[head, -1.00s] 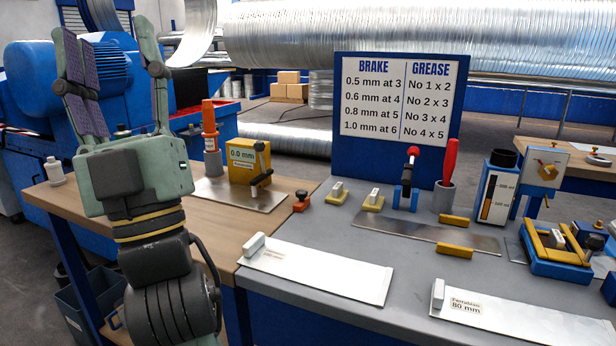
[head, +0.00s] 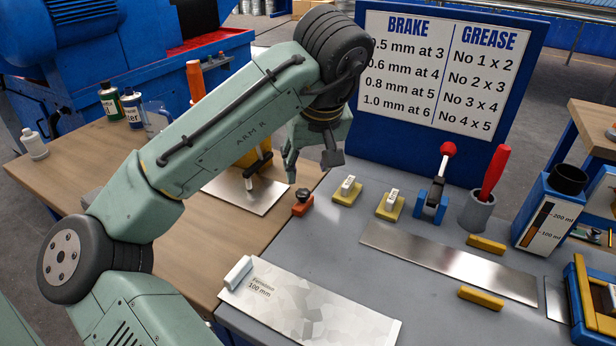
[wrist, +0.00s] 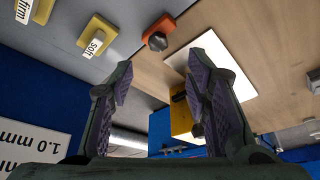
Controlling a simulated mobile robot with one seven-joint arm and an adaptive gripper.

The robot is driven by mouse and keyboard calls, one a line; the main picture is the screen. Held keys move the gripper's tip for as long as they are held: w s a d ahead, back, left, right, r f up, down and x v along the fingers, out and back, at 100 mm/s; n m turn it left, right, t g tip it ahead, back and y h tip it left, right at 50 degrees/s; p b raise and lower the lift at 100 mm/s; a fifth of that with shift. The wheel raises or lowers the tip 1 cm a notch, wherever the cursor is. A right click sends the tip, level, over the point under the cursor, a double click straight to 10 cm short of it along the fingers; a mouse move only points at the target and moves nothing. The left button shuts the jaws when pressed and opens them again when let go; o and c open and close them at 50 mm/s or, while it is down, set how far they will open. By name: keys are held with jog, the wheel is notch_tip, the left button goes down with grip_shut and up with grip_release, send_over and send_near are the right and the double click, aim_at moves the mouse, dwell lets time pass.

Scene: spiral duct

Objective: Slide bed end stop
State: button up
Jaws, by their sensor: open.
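A small orange block with a black knob (head: 302,205) sits at the left edge of the grey bench top, beside the wooden bench; it looks like the end stop, though no label shows. It also shows in the wrist view (wrist: 158,33), top centre, ahead of the fingers. My gripper (head: 311,167) is open and empty, above and behind the block, apart from it. In the wrist view my gripper (wrist: 158,78) has its two padded fingers spread wide. My forearm covers part of the wooden bench and the yellow gauge box behind.
Two yellow blocks with white labels (head: 347,190) (head: 389,205) stand right of the orange block, then a blue lever (head: 432,200) and a cup with a red tool (head: 480,210). A metal sheet (head: 300,300) lies at the front. The sign board (head: 440,90) rises behind.

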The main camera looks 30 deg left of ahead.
aim_at(304, 193)
jog(key=p+x, duration=0.1)
jog(key=x, duration=0.8)
jog(key=shift+w+d+f, duration=0.1)
jog(key=shift+w+f, duration=0.05)
grip_shut()
dwell(0.5)
